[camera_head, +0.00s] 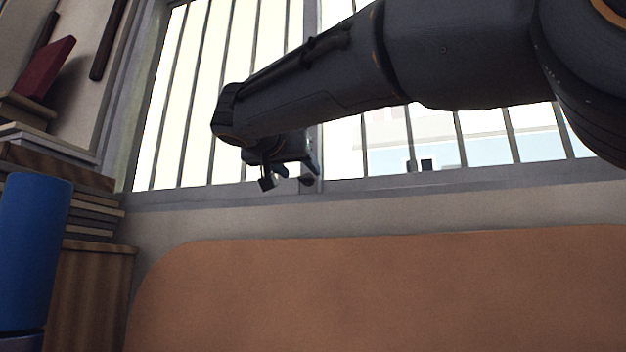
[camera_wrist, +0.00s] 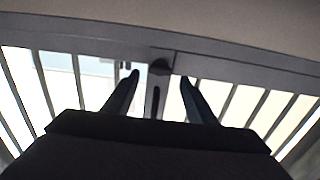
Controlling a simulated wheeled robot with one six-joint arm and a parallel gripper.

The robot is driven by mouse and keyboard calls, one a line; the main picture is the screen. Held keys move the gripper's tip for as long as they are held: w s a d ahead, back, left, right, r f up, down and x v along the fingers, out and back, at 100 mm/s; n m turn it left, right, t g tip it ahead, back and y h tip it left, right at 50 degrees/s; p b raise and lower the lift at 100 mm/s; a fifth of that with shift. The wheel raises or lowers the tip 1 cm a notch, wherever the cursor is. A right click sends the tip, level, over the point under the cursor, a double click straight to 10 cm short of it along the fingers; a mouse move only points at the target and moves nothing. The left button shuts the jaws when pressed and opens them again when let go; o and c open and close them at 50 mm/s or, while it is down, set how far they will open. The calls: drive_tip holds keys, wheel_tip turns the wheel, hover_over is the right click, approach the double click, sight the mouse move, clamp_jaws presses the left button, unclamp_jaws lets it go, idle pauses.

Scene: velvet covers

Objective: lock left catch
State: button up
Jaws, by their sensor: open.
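A barred window (camera_head: 232,120) has a grey frame, and a dark catch (camera_head: 307,181) shows low on its centre post. In the wrist view, a dark rounded catch piece (camera_wrist: 160,66) sits where post and rail meet, with a narrow dark bar (camera_wrist: 155,101) below it in the picture. My gripper (camera_head: 287,176) is at the foot of the post. In the wrist view, my gripper (camera_wrist: 159,77) is open, its two fingers on either side of the catch with gaps showing. Contact cannot be told. Whether the catch is locked cannot be told.
A brown rounded panel (camera_head: 380,290) stands below the window. Stacked books (camera_head: 95,212), a blue cylinder (camera_head: 33,250) and a wooden cabinet (camera_head: 92,295) are at the left. Window bars (camera_head: 461,140) lie close behind my gripper. The grey wall (camera_head: 200,218) below the rail is bare.

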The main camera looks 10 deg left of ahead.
sight(305, 175)
drive_tip(key=shift+w+d+p, duration=0.15)
drive_tip(key=shift+w+p, duration=0.1)
drive_tip(key=shift+w, duration=0.75)
drive_tip(key=shift+w+d+p, duration=0.15)
drive_tip(key=shift+w+p, duration=0.1)
drive_tip(key=shift+w, duration=0.75)
drive_tip(key=c, duration=1.1)
